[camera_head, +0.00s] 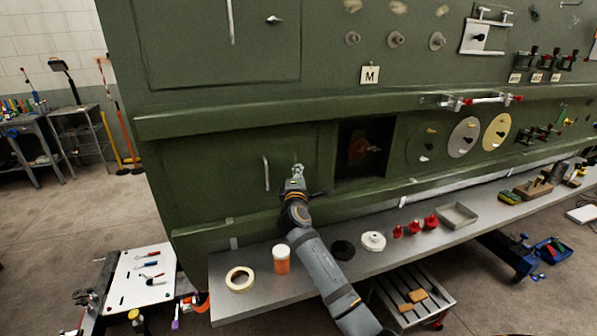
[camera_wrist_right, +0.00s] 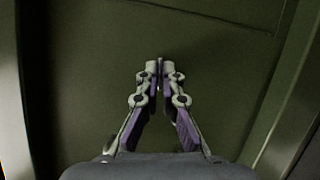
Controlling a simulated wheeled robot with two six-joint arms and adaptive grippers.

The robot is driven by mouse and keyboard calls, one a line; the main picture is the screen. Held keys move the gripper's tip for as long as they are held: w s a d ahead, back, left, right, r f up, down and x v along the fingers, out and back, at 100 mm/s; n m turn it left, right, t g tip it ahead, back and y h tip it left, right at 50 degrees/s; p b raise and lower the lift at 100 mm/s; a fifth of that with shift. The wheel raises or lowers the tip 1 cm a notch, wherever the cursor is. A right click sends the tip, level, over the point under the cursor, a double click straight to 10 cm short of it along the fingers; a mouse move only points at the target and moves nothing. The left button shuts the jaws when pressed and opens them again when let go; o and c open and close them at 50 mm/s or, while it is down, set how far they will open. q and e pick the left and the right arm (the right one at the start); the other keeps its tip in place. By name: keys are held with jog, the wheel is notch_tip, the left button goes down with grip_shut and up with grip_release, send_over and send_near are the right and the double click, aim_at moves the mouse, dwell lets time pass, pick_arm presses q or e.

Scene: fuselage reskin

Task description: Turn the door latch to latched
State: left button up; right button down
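The green lower door (camera_head: 235,175) is closed in the panel, with a pale vertical handle (camera_head: 266,173) on it. My right gripper (camera_head: 298,170) is at the door's right side, left of the dark opening, and covers the door latch in the head view. In the right wrist view its fingertips (camera_wrist_right: 159,68) are drawn together in front of the green surface, with a thin upright piece (camera_wrist_right: 160,73) between them, which looks like the latch. Most of the latch is hidden, so its angle cannot be told. My left gripper is not in view.
A dark open recess (camera_head: 363,150) is right of the door. A grey shelf (camera_head: 250,305) runs below, holding a tape roll (camera_head: 240,279), an orange jar (camera_head: 281,259), a white disc (camera_head: 373,241) and red parts (camera_head: 414,227). An upper door has its own latch (camera_head: 274,20).

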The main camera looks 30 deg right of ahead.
jog(key=shift+m+g, duration=0.3)
jog(key=shift+m, duration=0.5)
jog(key=shift+p, duration=0.3)
jog(key=c, duration=1.5)
grip_release()
jog(key=shift+c, duration=0.2)
jog(key=v, duration=1.2)
jog(key=shift+r, duration=0.2)
jog(key=shift+d, duration=0.1)
